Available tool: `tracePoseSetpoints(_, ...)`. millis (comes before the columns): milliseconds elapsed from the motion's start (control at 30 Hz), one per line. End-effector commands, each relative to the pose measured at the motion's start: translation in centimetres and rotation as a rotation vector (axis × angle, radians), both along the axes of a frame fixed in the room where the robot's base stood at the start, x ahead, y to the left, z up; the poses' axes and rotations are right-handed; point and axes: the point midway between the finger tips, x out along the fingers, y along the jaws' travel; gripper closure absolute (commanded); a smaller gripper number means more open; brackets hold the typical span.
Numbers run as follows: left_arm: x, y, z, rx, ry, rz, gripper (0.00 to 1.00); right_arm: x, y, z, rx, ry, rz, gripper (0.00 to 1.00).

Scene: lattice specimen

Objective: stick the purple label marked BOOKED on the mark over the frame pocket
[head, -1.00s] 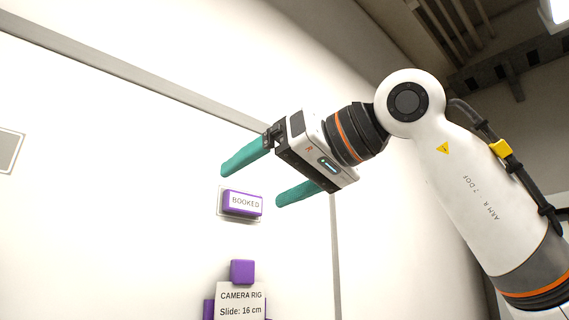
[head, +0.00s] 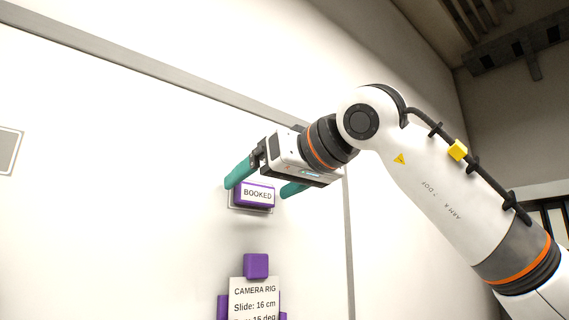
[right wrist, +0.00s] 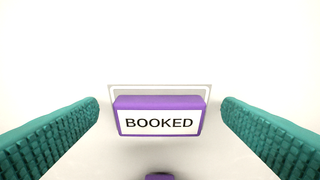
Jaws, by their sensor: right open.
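The purple label (head: 257,196) with a white face reading BOOKED is on the white wall, over a thin grey rectangular outline, the mark (head: 232,206). In the right wrist view the label (right wrist: 160,118) sits a little low against the outline (right wrist: 160,87), covering its lower part. My right gripper (head: 266,182) is open, with one green finger on each side of the label. In the right wrist view gaps show between both fingers and the label. My left gripper is not in view.
Below the label, a white card reading CAMERA RIG (head: 254,291) hangs on the wall with purple blocks around it, one block (head: 256,265) above it. A grey-framed panel (head: 9,150) is at the far left.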

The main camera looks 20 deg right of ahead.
Motion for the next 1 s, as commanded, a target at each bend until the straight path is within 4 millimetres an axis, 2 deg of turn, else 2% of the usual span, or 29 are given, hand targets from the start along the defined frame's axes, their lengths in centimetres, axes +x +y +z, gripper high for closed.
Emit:
tracePoseSetpoints(367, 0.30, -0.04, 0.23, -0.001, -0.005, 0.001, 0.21, 0.66, 0.26, -0.18, 0.001, 0.000, 0.001, 0.11)
tracePoseSetpoints(467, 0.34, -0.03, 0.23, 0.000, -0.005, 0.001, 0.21, 0.65, 0.26, -0.18, 0.001, 0.000, 0.001, 0.24)
tracePoseSetpoints(667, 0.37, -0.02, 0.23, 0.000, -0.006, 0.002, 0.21, 0.62, 0.25, -0.17, 0.001, 0.000, 0.001, 0.57)
tracePoseSetpoints(700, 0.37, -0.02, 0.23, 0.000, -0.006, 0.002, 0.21, 0.63, 0.24, -0.17, 0.001, 0.000, 0.001, 0.39)
tracePoseSetpoints(800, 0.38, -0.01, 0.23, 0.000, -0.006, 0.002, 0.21, 0.62, 0.23, -0.16, 0.001, 0.000, 0.001, 0.55)
tracePoseSetpoints(1000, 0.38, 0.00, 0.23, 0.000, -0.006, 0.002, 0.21, 0.61, 0.23, -0.15, 0.001, -0.001, 0.001, 0.57)
